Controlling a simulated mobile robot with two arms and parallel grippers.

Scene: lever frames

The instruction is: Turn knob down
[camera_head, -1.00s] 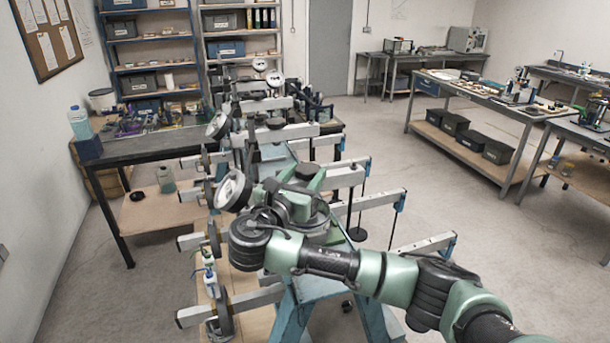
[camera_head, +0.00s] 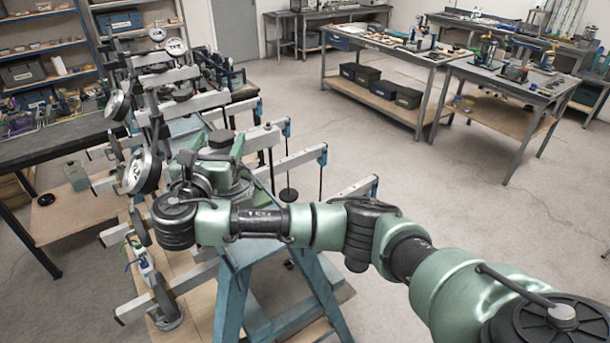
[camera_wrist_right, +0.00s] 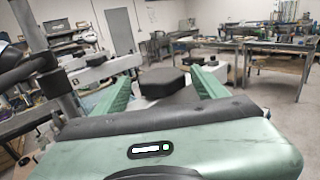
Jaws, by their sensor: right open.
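The lever frame is a blue stand (camera_head: 232,282) with rows of grey bars (camera_head: 263,139), round white dials and black knobs. A black, faceted knob (camera_head: 221,137) sits at my right gripper in the head view. In the right wrist view the same knob (camera_wrist_right: 166,84) shows ahead, between the two green fingers. My right gripper (camera_head: 213,151) is open, with one finger on each side of the knob. Clear gaps show beside the knob in the wrist view. Whether any finger touches it, I cannot tell. My left gripper is not in view.
A gauge with a white dial (camera_head: 142,172) stands close left of my right gripper. More bars and dials rise behind. A dark table (camera_head: 62,140) is at the left, and workbenches (camera_head: 390,50) stand at the back right. The floor between is clear.

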